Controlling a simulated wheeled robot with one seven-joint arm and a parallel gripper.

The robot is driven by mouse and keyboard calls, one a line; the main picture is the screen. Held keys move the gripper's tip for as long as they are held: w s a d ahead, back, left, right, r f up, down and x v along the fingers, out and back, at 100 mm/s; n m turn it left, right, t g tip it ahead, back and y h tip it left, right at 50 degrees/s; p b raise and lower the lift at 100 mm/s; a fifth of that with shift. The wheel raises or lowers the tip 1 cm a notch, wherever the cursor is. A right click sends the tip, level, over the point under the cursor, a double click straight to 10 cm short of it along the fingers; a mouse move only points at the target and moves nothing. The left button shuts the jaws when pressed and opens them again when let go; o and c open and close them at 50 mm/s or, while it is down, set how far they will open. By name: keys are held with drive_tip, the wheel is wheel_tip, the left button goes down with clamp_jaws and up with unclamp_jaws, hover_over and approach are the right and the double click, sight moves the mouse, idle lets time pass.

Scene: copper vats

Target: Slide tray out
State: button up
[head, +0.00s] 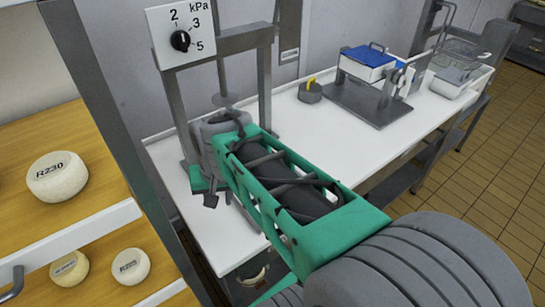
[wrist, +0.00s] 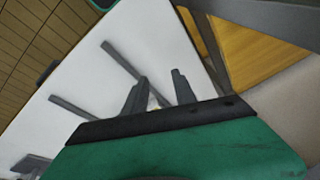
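At the left of the head view stands a rack with wooden trays. The upper wooden tray (head: 100,190) has a white front edge and holds a pale round cheese (head: 57,177) marked R230. A lower wooden tray (head: 100,247) holds two smaller cheeses. A dark handle (head: 12,284) shows at the lower left; I cannot tell which tray it belongs to. Wooden surface (wrist: 252,50) also shows at the upper right of the wrist view. My gripper (wrist: 159,92) has its two fingers apart, pointing over the white table, away from the handle. In the head view my arm mostly hides it.
A press frame with a kPa dial (head: 180,40) stands on the white table (head: 300,130), close behind my arm. A grey post (head: 105,110) separates rack and table. Blue-topped equipment (head: 368,57) and a wire basket (head: 465,52) stand further right. Tiled floor (head: 480,165) is clear at right.

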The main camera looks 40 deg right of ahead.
drive_tip(key=w+d+m+p, duration=0.2)
drive_tip(key=w+d+m, duration=0.1)
drive_tip(key=d+m, duration=0.55)
drive_tip(key=w+d+m+p, duration=0.25)
drive_tip(key=d+m, duration=0.25)
drive_tip(key=d, duration=0.6)
drive_tip(key=shift+g, duration=0.4)
drive_tip(key=f, duration=0.2)
drive_tip(key=w+f, duration=0.1)
drive_tip(key=f, duration=0.3)
drive_tip(key=shift+w+a+f, duration=0.1)
drive_tip(key=shift+w+f, duration=0.15)
drive_tip(key=shift+f, duration=0.05)
drive_tip(key=shift+w+f, duration=0.1)
drive_tip(key=shift+f, duration=0.35)
clamp_jaws()
